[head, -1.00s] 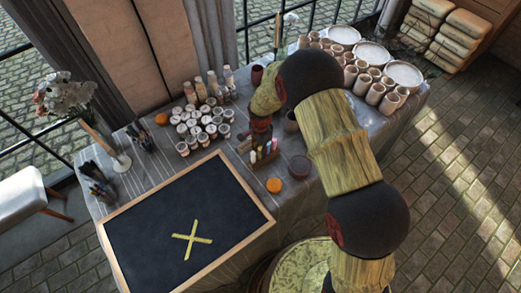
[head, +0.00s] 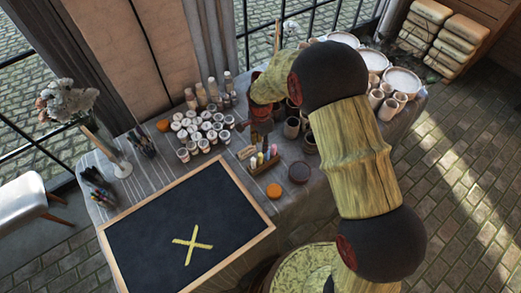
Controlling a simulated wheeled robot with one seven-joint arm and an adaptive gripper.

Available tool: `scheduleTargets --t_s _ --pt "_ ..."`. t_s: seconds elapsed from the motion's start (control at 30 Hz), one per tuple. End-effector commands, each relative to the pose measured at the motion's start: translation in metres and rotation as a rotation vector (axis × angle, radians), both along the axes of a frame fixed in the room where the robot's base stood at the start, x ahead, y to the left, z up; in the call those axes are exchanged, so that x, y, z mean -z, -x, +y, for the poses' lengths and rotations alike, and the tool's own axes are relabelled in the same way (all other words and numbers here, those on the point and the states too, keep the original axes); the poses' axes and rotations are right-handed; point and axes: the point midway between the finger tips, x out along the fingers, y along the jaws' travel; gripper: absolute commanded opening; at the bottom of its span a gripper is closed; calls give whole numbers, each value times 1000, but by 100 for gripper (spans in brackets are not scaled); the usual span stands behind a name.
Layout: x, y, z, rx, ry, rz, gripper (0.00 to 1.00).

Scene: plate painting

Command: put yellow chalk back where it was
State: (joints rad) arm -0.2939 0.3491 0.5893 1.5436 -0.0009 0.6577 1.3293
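A wooden chalk holder (head: 265,165) stands on the table behind the blackboard's right corner, with several coloured chalks (head: 261,158) upright in it. A yellowish chalk seems to be among them, but the colours are too small to be sure. My gripper (head: 258,137) is just behind and above the holder, pointing down, and appears apart from the chalks. Its fingers are small and dark, so I cannot tell whether they are open or shut, and I see no chalk between them. The blackboard (head: 150,225) bears a yellow X (head: 192,244).
Paint jars (head: 205,128) and bottles (head: 213,88) stand left of my gripper. Cups (head: 291,127) stand close on its right. A dark round dish (head: 299,172) and an orange lid (head: 274,190) lie beside the holder. Stacked plates (head: 403,80) are at the back right.

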Motion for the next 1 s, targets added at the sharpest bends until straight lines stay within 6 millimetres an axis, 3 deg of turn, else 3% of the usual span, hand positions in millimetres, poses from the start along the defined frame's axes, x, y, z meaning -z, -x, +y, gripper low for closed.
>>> scheduleTargets --t_s 0.13,0.47,0.53,0.67,0.77,0.9,1.0 --pt "-20 0 0 0 -1 -1 32" --pt "-31 0 -1 -5 0 -2 32" --pt "-46 0 -5 -25 -5 -16 32" --pt "-100 6 -23 -111 -13 -65 32" --pt "-155 22 -44 -213 -13 -115 32" --pt "-223 56 -73 -364 0 -187 32" --pt "-263 87 -93 -470 20 -237 32"
